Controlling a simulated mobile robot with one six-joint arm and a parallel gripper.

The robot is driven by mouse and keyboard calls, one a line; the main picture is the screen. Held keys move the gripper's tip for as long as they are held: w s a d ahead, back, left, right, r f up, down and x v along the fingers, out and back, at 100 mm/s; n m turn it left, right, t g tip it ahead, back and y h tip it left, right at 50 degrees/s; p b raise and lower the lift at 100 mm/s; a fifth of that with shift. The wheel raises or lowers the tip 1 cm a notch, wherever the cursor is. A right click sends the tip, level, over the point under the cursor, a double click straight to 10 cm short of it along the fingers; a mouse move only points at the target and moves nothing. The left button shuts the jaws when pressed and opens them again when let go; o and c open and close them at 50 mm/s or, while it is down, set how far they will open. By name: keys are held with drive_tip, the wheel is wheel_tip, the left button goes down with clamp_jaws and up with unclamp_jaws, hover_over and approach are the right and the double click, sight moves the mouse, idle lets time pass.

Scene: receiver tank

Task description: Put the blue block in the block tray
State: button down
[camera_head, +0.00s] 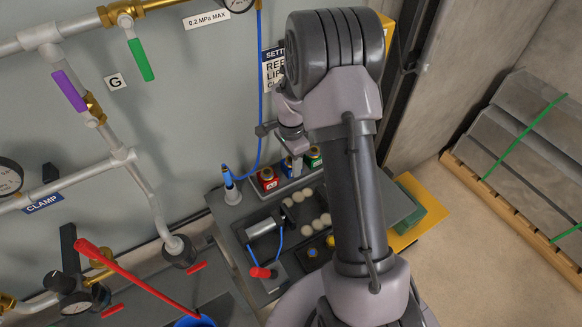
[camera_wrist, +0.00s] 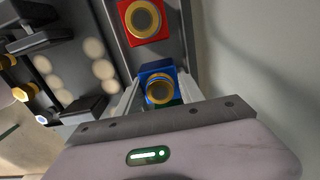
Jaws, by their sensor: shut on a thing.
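The blue block (camera_wrist: 158,70), with a brass ring on its face, sits between the fingers of my gripper (camera_wrist: 158,90) in the wrist view. My gripper is shut on it. In the head view my gripper (camera_head: 296,164) points down at a narrow grey rack (camera_head: 284,188) by the wall, and the blue block is mostly hidden there. A red block (camera_head: 268,178) and a green block (camera_head: 314,156) stand in that rack on either side of my gripper. The red block also shows in the wrist view (camera_wrist: 143,20). I cannot tell which thing is the block tray.
Several cream discs (camera_head: 322,221), a grey cylinder (camera_head: 262,229) and a red-capped piece (camera_head: 262,272) lie on the dark bench. A blue-topped fitting (camera_head: 232,186) stands left of the rack. A yellow panel (camera_head: 411,232) with a green piece (camera_head: 431,214) lies right of my arm.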

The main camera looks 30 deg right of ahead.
drive_tip(key=shift+f, duration=0.3)
drive_tip(key=shift+f, duration=0.15)
drive_tip(key=c, duration=1)
unclamp_jaws()
wheel_tip(320, 180, up, 12)
drive_tip(key=p, duration=0.4)
drive_tip(key=shift+r, duration=0.25)
